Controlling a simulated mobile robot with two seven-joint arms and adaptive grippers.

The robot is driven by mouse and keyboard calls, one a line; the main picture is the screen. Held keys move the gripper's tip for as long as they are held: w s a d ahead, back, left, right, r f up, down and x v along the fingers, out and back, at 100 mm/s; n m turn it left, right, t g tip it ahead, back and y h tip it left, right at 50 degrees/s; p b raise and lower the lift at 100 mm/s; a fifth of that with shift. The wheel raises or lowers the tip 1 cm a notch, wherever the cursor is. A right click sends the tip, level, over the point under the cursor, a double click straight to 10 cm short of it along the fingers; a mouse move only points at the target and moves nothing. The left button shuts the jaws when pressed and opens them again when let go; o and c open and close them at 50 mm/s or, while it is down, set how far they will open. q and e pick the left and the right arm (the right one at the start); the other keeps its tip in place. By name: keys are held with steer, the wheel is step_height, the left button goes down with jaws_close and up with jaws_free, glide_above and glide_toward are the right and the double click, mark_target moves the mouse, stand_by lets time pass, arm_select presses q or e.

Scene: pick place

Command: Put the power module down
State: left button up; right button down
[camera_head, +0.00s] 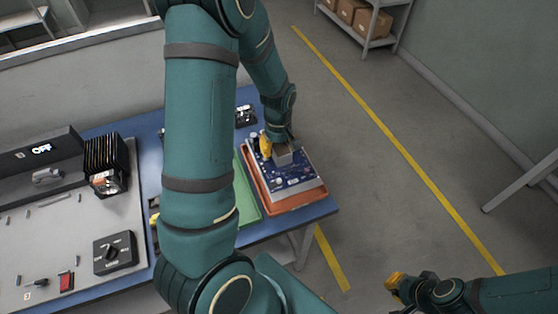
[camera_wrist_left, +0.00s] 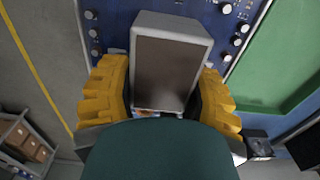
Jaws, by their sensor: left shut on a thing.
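The power module is a grey box (camera_head: 283,156) with a darker face, held at the blue circuit board (camera_head: 300,178) on the right part of the table. My left gripper (camera_head: 269,147) is shut on it. In the left wrist view the module (camera_wrist_left: 172,70) sits between the yellow fingers of my left gripper (camera_wrist_left: 163,92), with the blue board (camera_wrist_left: 110,22) just beyond. I cannot tell whether the module touches the board. The board lies on an orange tray (camera_head: 297,204). My right gripper (camera_head: 396,284) is at the lower right, off the table; its finger gap is not clear.
A green tray (camera_head: 245,196) lies left of the orange one on the blue table (camera_head: 319,209). My left arm hides the table's middle. Floor right of the table is clear.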

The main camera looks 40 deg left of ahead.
mark_target(279, 156)
arm_select(q)
steer(key=shift+f+b, duration=0.5)
steer(key=shift+f, duration=1.9)
steer(key=shift+f, duration=0.15)
steer(key=o, duration=1.3)
steer(key=shift+r, duration=0.5)
step_height(279, 156, up, 11)
steer(key=p, duration=0.2)
steer(key=shift+r+p, duration=0.15)
steer(key=shift+p, duration=0.25)
steer(key=shift+d, duration=0.1)
